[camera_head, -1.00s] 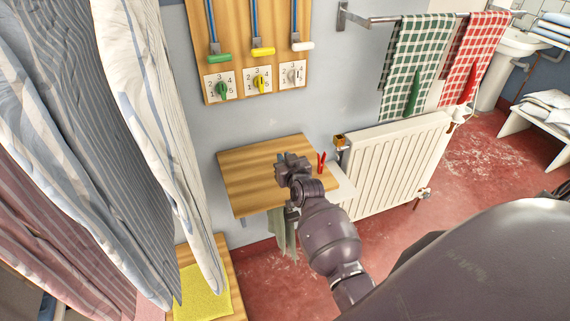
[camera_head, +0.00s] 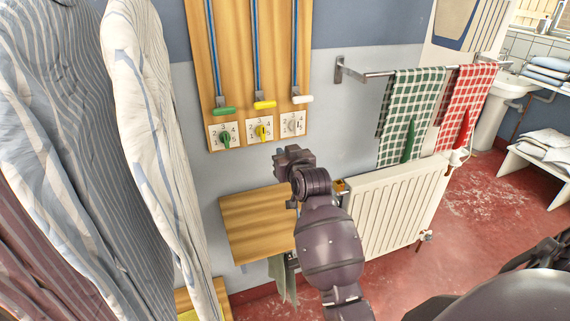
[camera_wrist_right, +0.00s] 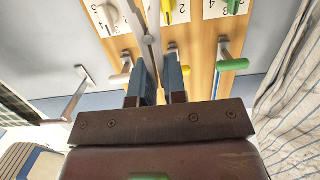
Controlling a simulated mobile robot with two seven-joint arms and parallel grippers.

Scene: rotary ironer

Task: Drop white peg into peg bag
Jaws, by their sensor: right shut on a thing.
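My right gripper (camera_head: 283,160) is raised in front of the grey wall, above the wooden shelf and below the dials. In the right wrist view, its two blue-grey fingers (camera_wrist_right: 160,80) are close together. A slim pale grey-white piece (camera_wrist_right: 148,40) shows between and beyond them; it looks like the white peg, held in the fingers. In the head view the peg cannot be made out. A grey-green cloth (camera_head: 283,278) hangs below the shelf; I cannot tell whether it is the peg bag. My left gripper is not in view.
The wooden shelf (camera_head: 252,220) looks bare on its visible left part; my arm hides its right side. A radiator (camera_head: 395,210) stands right of it, under checked towels (camera_head: 412,105). Striped shirts (camera_head: 60,150) hang at left. Pull handles (camera_head: 265,104) and dials (camera_head: 260,131) are above.

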